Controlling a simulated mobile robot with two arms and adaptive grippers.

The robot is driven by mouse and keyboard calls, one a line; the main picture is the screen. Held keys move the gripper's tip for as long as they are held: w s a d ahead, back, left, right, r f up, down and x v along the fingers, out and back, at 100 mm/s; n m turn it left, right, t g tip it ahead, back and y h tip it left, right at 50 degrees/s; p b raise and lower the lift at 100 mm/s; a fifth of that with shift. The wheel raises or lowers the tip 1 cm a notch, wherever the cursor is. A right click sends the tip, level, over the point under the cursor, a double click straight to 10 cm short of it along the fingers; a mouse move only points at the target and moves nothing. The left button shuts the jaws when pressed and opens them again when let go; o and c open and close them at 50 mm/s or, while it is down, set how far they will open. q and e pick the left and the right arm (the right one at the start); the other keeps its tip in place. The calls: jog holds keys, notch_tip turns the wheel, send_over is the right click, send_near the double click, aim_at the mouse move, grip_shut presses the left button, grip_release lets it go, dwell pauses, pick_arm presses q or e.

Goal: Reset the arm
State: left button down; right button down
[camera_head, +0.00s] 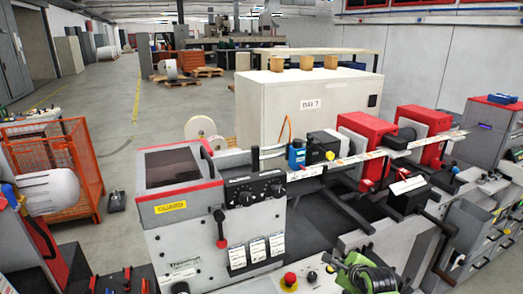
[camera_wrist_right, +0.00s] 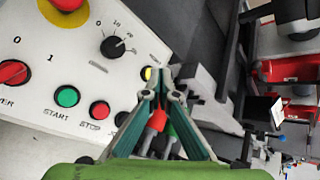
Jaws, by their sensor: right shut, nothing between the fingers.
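My right gripper (camera_head: 352,266) shows at the bottom of the head view as a green and black shape, over the front of the label rewinder (camera_head: 185,245). In the right wrist view its fingers (camera_wrist_right: 164,78) meet at the tips, shut and empty, beside the control panel (camera_wrist_right: 75,75). A red and a green part show through the gap between the fingers; I cannot tell what they belong to. My left gripper is in neither view.
The panel carries a black dial (camera_wrist_right: 112,47), a green start button (camera_wrist_right: 67,96) and a red stop button (camera_wrist_right: 100,110). A red-knobbed lever (camera_head: 221,230) stands on the rewinder's front. An orange wire crate (camera_head: 75,165) is at left; open floor lies behind.

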jog(key=s+a+f+n, duration=0.1)
jog(key=s+n, duration=0.1)
jog(key=s, duration=0.1)
jog(key=s+a+f+n+g, duration=0.1)
jog(key=s+f+n, duration=0.1)
jog(key=s+n, duration=0.1)
jog(key=s+a+f+n, duration=0.1)
jog(key=s+a+n, duration=0.1)
jog(key=s, duration=0.3)
jog(key=shift+f+n+g, duration=0.25)
jog(key=shift+n+g, duration=0.05)
jog(key=shift+g, duration=0.1)
jog(key=s+a+r+n+g, duration=0.1)
jog(key=s+a+n+g, duration=0.15)
jog(key=s+n, duration=1.05)
jog(key=s+a+r+n+g, duration=0.1)
jog(key=s+n+g, duration=0.35)
jog(key=s, duration=1.35)
notch_tip(320, 180, down, 35)
jog(key=s+n+b, duration=0.2)
jog(key=b, duration=0.6)
jog(key=s+d+f+b, duration=0.1)
jog(key=s+f+b, duration=0.2)
jog(key=s+f, duration=0.5)
jog(key=s+d+f+b, duration=0.2)
jog(key=s+f, duration=0.7)
jog(key=f, duration=0.5)
jog(key=shift+d+h+b, duration=0.15)
jog(key=shift+h+b, duration=0.25)
jog(key=shift+b, duration=0.4)
